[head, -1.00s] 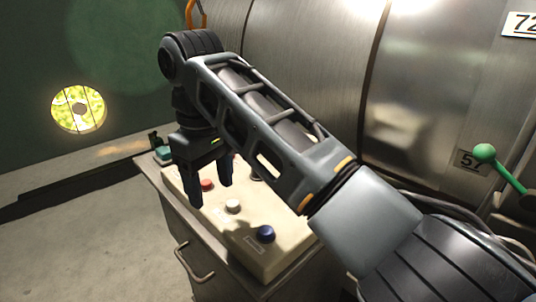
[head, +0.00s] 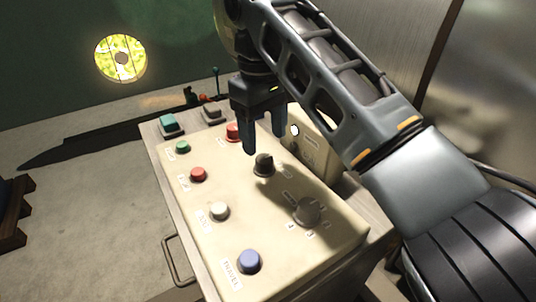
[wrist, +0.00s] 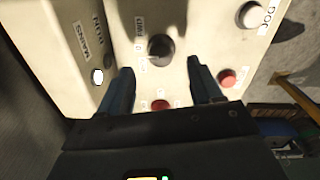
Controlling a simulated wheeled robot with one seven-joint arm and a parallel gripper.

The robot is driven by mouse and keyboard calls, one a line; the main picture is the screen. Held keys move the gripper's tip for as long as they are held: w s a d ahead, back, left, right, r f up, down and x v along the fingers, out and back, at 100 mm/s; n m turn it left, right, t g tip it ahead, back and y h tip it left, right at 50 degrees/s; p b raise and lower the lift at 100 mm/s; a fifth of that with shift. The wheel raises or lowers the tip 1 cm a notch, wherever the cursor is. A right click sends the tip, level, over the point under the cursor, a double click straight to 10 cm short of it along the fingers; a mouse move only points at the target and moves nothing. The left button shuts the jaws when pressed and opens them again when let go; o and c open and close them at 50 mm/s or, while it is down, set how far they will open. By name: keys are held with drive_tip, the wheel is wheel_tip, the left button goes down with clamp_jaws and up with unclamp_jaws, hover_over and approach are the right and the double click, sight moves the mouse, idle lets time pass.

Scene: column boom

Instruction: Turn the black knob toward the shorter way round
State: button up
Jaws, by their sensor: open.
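The black knob (head: 264,165) stands on the sloping cream control panel (head: 200,245), toward its middle. My gripper (head: 265,141) is open and empty, fingers pointing down, just behind and above the knob in the head view. In the wrist view my gripper (wrist: 160,68) has its two fingertips apart, with the knob ahead of the gap between them. The fingers do not appear to enclose it. I cannot read which way its pointer faces.
A larger grey-brown dial (head: 308,212) with numbers sits nearer on the panel. Around are a blue button (head: 249,261), a white button (head: 219,211), a red button (head: 198,174) and a green button (head: 183,147). A raised box (head: 312,150) stands behind to the right.

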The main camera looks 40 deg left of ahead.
sight(265, 159)
wheel_tip(265, 159, down, 6)
drive_tip(key=shift+r, duration=0.1)
drive_tip(key=c, duration=1.1)
